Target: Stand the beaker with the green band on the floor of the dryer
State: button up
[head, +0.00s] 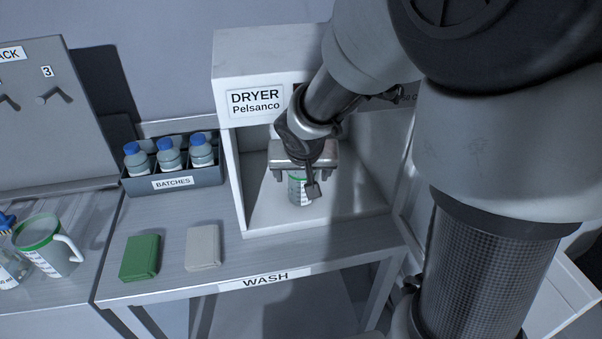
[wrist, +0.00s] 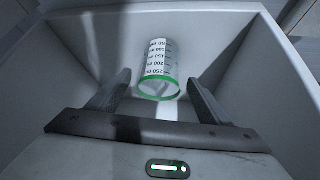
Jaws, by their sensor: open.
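The beaker with the green band (head: 300,191) is inside the dryer (head: 236,165) and appears to stand upright on the dryer floor (head: 350,204). It is clear, with printed marks and a green band at its top. In the wrist view the beaker (wrist: 157,62) shows between and beyond the two fingers. My gripper (head: 300,176) is inside the dryer, just above the beaker. The wrist view shows my gripper (wrist: 158,82) open, with a gap on each side of the beaker. The gripper hides part of the beaker in the head view.
Left of the dryer, a BATCHES crate (head: 174,180) holds blue-capped bottles. A green block (head: 140,257) and a pale block (head: 203,246) lie on the WASH bench (head: 178,284). A green-rimmed jug (head: 55,252) stands at far left. Dryer walls flank my gripper.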

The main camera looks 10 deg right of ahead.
jog(key=shift+v, duration=1.4)
